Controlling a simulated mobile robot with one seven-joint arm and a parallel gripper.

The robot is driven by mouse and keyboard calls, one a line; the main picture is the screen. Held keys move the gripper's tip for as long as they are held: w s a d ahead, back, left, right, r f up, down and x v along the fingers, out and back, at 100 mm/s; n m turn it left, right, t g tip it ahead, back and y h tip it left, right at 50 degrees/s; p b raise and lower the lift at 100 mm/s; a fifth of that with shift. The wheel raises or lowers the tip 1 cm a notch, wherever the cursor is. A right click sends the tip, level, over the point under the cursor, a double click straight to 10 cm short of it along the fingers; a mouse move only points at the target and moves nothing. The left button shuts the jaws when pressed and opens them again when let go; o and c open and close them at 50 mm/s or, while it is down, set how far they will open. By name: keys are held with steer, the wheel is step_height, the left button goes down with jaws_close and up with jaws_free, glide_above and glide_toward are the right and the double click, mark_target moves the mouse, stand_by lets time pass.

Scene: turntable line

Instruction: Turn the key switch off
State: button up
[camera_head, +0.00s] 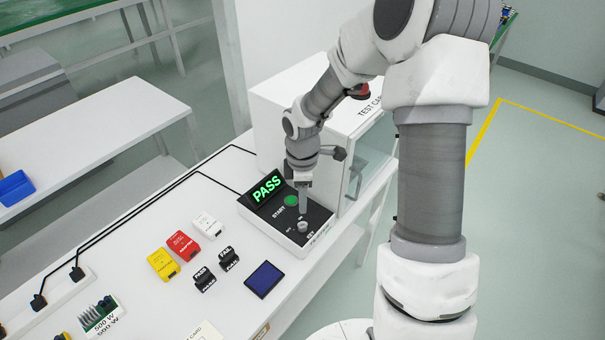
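The key switch (302,227) is a small round silver piece on the black top of the control box, by the label KEY. The way its key points is too small to tell. The display (267,187) on the control box reads PASS in green.
A white TEST CARD cabinet (290,97) with a clear door stands right behind the control box. Red (183,247), yellow (163,264) and white (208,225) blocks, two black label stands and a dark blue square (264,279) lie left and in front. Black cables run along the table's back.

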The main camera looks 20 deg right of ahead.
step_height(320, 180, up, 8)
steer(key=shift+r, duration=0.15)
stand_by(0.5)
steer(key=s+r+m+t, duration=0.5)
steer(key=s+r+m, duration=1)
steer(key=s, duration=0.5)
step_height(320, 180, up, 3)
steer(key=shift+s+f+m+t, duration=0.2)
steer(key=shift+s+m+t, duration=0.05)
steer(key=shift+m+t, duration=0.05)
